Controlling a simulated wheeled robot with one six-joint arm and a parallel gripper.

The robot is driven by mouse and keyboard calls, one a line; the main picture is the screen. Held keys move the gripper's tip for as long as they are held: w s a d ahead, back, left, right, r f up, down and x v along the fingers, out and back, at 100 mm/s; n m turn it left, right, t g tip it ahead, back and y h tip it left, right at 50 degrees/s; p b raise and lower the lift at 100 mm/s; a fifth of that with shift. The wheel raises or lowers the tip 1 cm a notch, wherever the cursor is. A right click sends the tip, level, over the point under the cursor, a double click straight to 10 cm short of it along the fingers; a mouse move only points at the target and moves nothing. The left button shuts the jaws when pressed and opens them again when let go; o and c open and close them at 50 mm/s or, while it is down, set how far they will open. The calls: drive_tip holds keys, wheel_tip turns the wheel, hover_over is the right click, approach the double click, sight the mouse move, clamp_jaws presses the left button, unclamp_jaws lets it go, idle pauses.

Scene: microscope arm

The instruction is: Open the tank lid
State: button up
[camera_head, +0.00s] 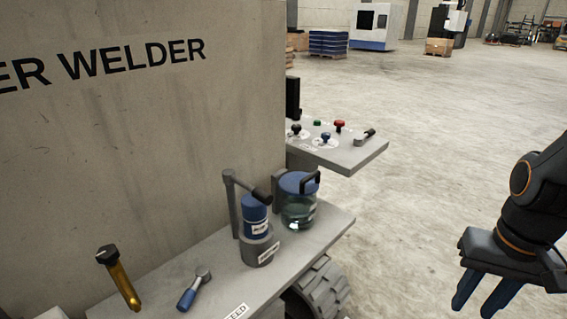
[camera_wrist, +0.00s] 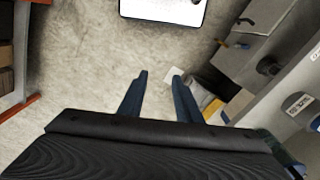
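The tank (camera_head: 298,213) is a clear glass jar with greenish liquid, standing on the right part of a grey shelf in the head view. Its blue lid (camera_head: 291,183) sits on top, with a dark bent handle (camera_head: 312,180) at its right side. The lid looks shut. My gripper (camera_head: 473,308) is at the far right of the head view, well away from the tank, pointing down over open floor. In the wrist view, the two blue fingers of my gripper (camera_wrist: 158,75) are apart with nothing between them.
A blue canister (camera_head: 255,222) in a grey holder with a lever stands just left of the tank. A blue-handled tool (camera_head: 190,292) and a yellow black-topped rod (camera_head: 121,280) are further left. A control panel (camera_head: 350,155) juts out behind. Floor between gripper and shelf is clear.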

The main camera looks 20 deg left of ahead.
drive_tip(key=w+a+r+p, duration=0.2)
drive_tip(key=w+a+r, duration=0.25)
drive_tip(key=w, duration=0.35)
drive_tip(key=m+y+p, duration=0.2)
drive_tip(key=m+p, duration=0.2)
drive_tip(key=p, duration=0.4)
approach(312, 174)
drive_tip(key=shift+t, duration=0.3)
drive_tip(key=shift+a+f+p, duration=0.2)
drive_tip(key=shift+f+p, duration=0.1)
drive_tip(key=shift+f, duration=0.95)
drive_tip(key=shift+a+f+p, duration=0.25)
drive_tip(key=shift+f+p, duration=0.1)
drive_tip(key=shift+f, duration=0.95)
drive_tip(key=shift+a+f+p, duration=0.2)
drive_tip(key=shift+f+p, duration=0.1)
drive_tip(key=shift+f, duration=0.95)
clamp_jaws()
